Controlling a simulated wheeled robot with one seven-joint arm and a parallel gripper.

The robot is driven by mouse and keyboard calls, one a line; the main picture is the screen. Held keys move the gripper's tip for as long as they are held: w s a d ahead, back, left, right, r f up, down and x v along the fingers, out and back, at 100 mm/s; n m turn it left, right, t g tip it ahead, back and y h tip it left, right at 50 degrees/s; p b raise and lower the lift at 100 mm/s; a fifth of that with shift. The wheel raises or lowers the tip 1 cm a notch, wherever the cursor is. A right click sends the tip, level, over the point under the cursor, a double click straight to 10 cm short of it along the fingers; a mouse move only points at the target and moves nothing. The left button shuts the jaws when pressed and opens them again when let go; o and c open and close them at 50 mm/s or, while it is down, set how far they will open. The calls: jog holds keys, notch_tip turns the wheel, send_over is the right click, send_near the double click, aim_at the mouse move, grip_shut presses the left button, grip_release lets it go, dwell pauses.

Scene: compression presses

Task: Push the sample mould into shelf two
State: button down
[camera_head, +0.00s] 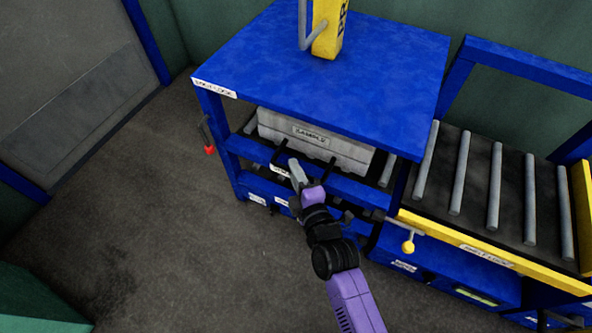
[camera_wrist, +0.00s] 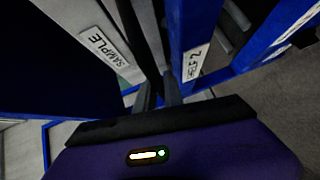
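The sample mould (camera_head: 348,151) is a long grey block with a "SAMPLE" label and dark handle bars at its front. It lies on the rollers of the upper shelf (camera_head: 362,188) of the blue rack, under the top plate. In the wrist view the mould (camera_wrist: 75,14) shows at the upper left, and a label that seems to end in 2 (camera_wrist: 196,63) sits on the blue shelf front. My gripper (camera_head: 296,172) is at the shelf's front edge, just in front of the mould. Its fingers look close together and empty. I cannot tell whether they touch the mould.
A yellow press part (camera_head: 330,32) stands on the blue top plate (camera_head: 310,70). A roller conveyor (camera_head: 480,190) with a yellow edge adjoins at right. The floor at left is clear.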

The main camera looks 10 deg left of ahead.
jog(key=c, duration=1.7)
grip_release()
jog(key=shift+s+a, duration=0.15)
jog(key=shift+c, duration=0.2)
jog(key=p+v, duration=0.1)
jog(key=v, duration=0.6)
jog(key=shift+s+d, duration=0.25)
jog(key=shift+s, duration=0.1)
jog(key=shift+r, duration=0.1)
